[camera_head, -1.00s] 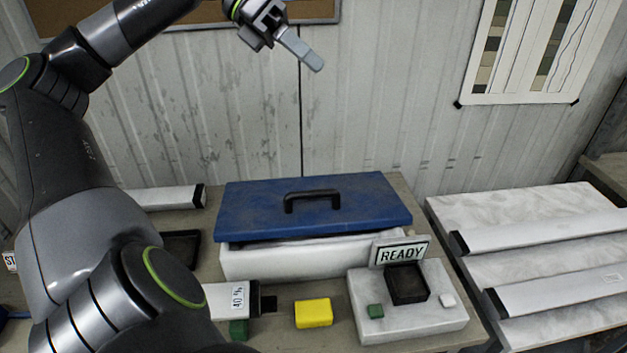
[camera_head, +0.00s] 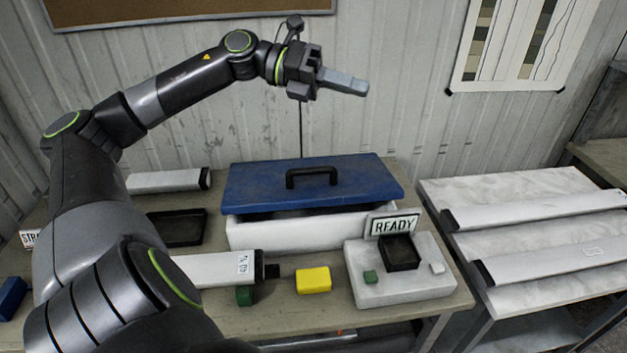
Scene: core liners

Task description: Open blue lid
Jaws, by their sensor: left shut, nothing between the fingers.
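A blue lid (camera_head: 250,187) with a black handle (camera_head: 312,177) lies on a white box (camera_head: 255,234) on the workbench. A dark gap shows under the lid's front edge. My left gripper (camera_head: 345,82) is above and behind the lid, against the wall panels in the picture. Its grey fingers are shut with nothing between them, pointing right, and it is well apart from the handle. My right gripper is out of view.
A white block (camera_head: 360,288) with a READY sign (camera_head: 394,224) and a black tray (camera_head: 402,254) stands front right. A yellow block (camera_head: 313,280), a green block (camera_head: 245,295) and a white core liner (camera_head: 215,268) lie in front. Another bench (camera_head: 500,190) with liners is right.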

